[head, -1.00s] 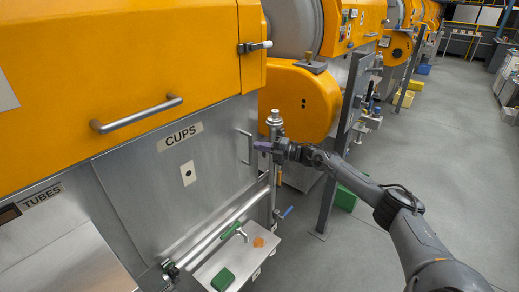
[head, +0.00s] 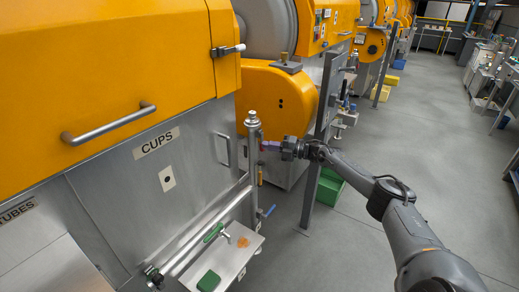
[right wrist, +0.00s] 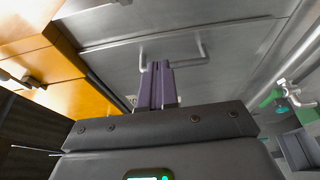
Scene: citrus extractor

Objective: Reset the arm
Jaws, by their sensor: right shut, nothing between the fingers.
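My right arm reaches in from the lower right of the head view. Its gripper (head: 270,146) has purple fingers and points left, in front of the vertical pipe at the right edge of the steel CUPS panel (head: 190,155). In the right wrist view the purple fingers (right wrist: 156,68) lie side by side, shut and empty. Beyond their tips a door handle (right wrist: 190,58) shows on the steel panel; the fingers overlap it in the picture, and I cannot tell the gap. My left gripper is not in view.
An orange-covered extractor (head: 110,70) fills the left. A steel shelf (head: 241,262) below holds a green block (head: 208,281) and an orange smear. A grey upright post (head: 312,180) and a green bin (head: 329,188) stand behind my right arm. Open grey floor (head: 440,150) lies to the right.

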